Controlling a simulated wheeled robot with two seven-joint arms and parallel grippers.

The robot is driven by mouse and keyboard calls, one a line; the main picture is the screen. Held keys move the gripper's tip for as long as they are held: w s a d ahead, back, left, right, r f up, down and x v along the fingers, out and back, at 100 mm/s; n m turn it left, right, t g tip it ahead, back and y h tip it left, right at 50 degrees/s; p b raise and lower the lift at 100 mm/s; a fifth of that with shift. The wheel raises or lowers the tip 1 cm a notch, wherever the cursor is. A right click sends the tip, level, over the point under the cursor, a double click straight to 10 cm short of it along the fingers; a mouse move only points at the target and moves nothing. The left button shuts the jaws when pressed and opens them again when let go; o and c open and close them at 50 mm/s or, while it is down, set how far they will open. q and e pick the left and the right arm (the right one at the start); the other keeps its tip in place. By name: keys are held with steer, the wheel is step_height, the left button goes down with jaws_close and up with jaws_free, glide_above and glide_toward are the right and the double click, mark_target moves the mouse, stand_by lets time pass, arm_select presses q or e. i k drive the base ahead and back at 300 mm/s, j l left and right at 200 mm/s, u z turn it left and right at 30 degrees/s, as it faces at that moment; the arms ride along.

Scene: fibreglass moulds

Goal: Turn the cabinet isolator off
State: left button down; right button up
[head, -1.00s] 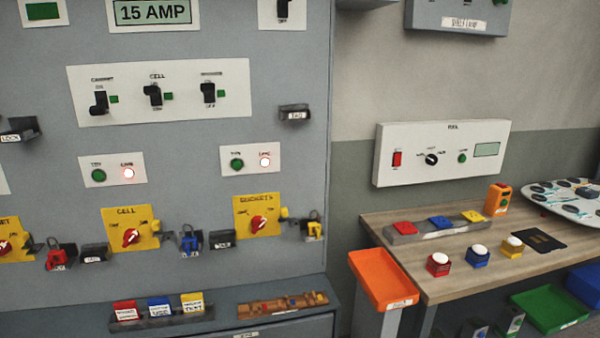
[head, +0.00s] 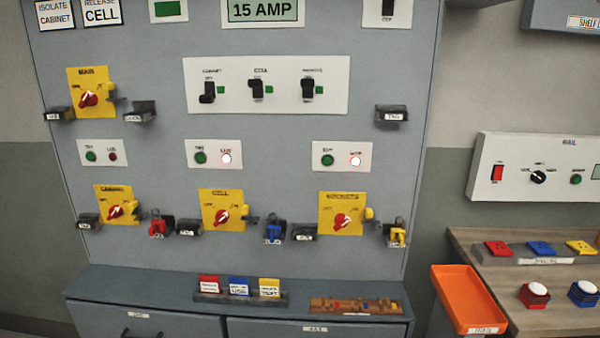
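The cabinet isolator (head: 115,212) is a red rotary handle on a yellow plate at the lower left of the grey panel. Its label is small but seems to read "cabinet". Its handle sits tilted, up towards the right. A red padlock (head: 158,226) hangs on a holder to its right. Above, in the switch row, a black toggle labelled cabinet (head: 208,92) sits lower than the two beside it. The cell isolator (head: 222,217) and a third isolator (head: 342,221) sit to the right, and the main isolator (head: 89,99) is above. Neither gripper shows.
A ledge below the panel holds red, blue and yellow tags (head: 239,286) and a brown rack (head: 356,306). Blue (head: 273,233) and yellow (head: 397,236) padlocks hang on the panel. An orange tray (head: 467,298) and a wooden bench (head: 470,240) stand at right.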

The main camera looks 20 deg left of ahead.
mark_target(115, 211)
steer(key=u, duration=1.65)
